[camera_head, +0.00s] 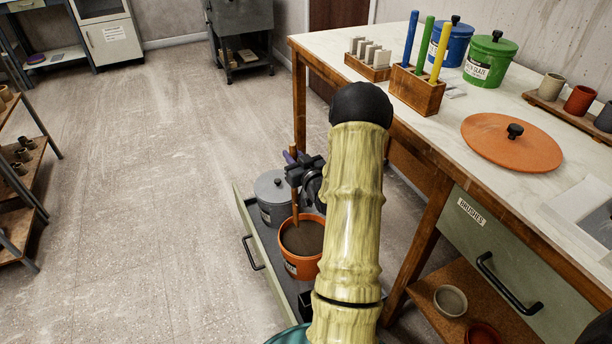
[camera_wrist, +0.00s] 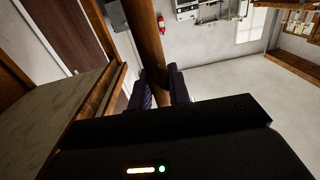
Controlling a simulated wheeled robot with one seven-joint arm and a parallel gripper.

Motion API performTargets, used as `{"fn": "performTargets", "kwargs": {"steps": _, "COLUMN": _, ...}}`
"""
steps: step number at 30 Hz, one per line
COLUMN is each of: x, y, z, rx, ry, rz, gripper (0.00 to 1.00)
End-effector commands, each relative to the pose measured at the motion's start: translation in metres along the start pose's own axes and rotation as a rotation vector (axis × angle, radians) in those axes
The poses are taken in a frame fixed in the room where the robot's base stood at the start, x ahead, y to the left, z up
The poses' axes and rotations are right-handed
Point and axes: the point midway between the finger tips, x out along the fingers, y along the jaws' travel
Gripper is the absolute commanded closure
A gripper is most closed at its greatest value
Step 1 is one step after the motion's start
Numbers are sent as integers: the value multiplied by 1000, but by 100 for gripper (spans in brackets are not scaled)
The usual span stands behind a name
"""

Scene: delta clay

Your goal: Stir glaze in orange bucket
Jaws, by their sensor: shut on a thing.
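The orange bucket (camera_head: 302,262) stands open in a pulled-out low drawer, with dark brownish glaze (camera_head: 303,238) inside. My gripper (camera_head: 294,163) is above the bucket, shut on a wooden stick (camera_head: 295,205). The stick runs down from the jaws, and its lower end reaches the glaze inside the bucket. In the wrist view the stick (camera_wrist: 148,45) passes upright between the purple fingers of my gripper (camera_wrist: 158,88). My arm hides part of the bucket's right side.
A grey lidded bucket (camera_head: 272,195) stands behind the orange one in the drawer (camera_head: 262,262). The worktable (camera_head: 440,125) on the right holds an orange lid (camera_head: 511,143), a brush block (camera_head: 416,90), and blue and green buckets (camera_head: 490,60).

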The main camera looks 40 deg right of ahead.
Motion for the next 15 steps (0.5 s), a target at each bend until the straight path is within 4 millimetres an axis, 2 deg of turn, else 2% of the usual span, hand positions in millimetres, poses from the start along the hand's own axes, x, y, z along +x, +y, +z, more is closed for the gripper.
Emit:
{"fn": "performTargets", "kwargs": {"steps": 1, "x": -1, "y": 7, "z": 15, "rx": -4, "ry": 5, "rz": 11, "gripper": 100}}
{"fn": "performTargets", "kwargs": {"steps": 6, "x": -4, "y": 28, "z": 26, "rx": -2, "ry": 8, "rz": 43, "gripper": 100}}
{"fn": "performTargets", "kwargs": {"steps": 15, "x": -7, "y": 39, "z": 25, "rx": 2, "ry": 10, "rz": 62, "gripper": 100}}
